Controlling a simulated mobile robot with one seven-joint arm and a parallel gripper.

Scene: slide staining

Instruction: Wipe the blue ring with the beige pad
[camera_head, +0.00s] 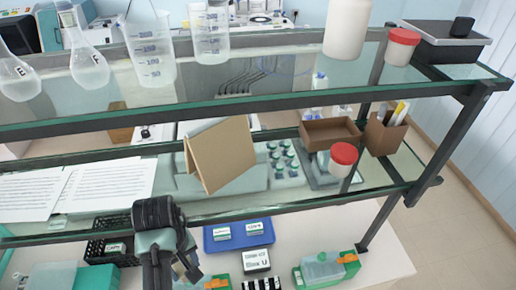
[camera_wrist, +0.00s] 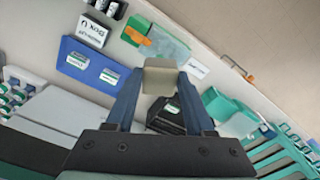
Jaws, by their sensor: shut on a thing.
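The beige pad (camera_wrist: 160,78) is a small block between the fingertips of my gripper (camera_wrist: 160,92) in the wrist view. The gripper is shut on it, with one dark blue finger on each side. In the head view my gripper (camera_head: 187,268) hangs in front of the shelf unit, low near the bench, and I cannot make out the pad there. I cannot make out a blue ring in either view.
Below the shelves are a blue tray (camera_head: 239,244) with small labelled boxes, a black basket (camera_head: 98,251) and a green holder with a clear box (camera_head: 322,270). The wrist view also shows a teal box (camera_wrist: 222,104). Glass shelves (camera_head: 240,207) with dark rails stand above the bench.

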